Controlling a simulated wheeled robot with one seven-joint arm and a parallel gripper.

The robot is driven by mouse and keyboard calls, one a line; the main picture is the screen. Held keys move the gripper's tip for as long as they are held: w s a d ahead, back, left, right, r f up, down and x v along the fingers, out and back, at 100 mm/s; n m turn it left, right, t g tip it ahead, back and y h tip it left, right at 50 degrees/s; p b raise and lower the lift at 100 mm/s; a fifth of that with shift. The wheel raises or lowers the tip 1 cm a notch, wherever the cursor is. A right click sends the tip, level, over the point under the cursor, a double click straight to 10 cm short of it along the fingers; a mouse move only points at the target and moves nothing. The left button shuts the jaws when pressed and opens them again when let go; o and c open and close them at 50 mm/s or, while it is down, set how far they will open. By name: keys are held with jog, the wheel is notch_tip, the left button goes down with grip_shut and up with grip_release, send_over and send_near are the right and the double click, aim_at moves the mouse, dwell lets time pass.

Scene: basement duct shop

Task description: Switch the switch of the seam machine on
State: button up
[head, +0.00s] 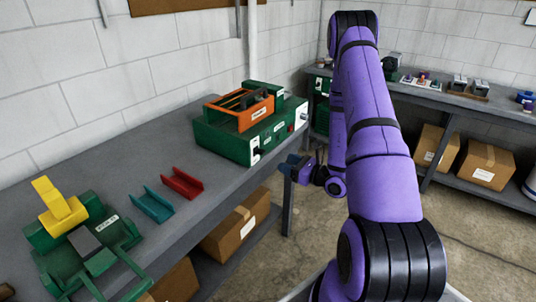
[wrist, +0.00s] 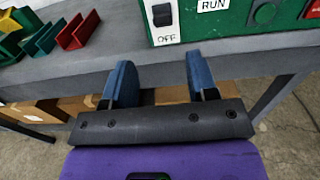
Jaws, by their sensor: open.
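The green machine (head: 222,142) with the switch stands on the grey bench; I take it for the seam machine. Its black switch (wrist: 162,14) sits on a white plate marked OFF below, at the top of the wrist view; the plate's upper part is cut off. The switch plate (head: 256,154) is small in the head view, on the machine's near front corner. I cannot tell the switch's position. My gripper (wrist: 162,78) is open and empty, its two blue fingers apart from the switch and below it in the wrist view. It also shows in the head view (head: 294,165), in front of the machine.
An orange tray (head: 240,112) sits on the machine. Red (head: 182,183) and teal (head: 152,204) channels and a yellow-levered green tool (head: 60,212) lie left. Boxes (head: 236,228) stand below the bench.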

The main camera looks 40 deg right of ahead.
aim_at(264, 151)
jog(key=x, duration=1)
jog(key=shift+w+d+f, duration=0.1)
jog(key=shift+w+f, duration=0.05)
jog(key=shift+w, duration=0.2)
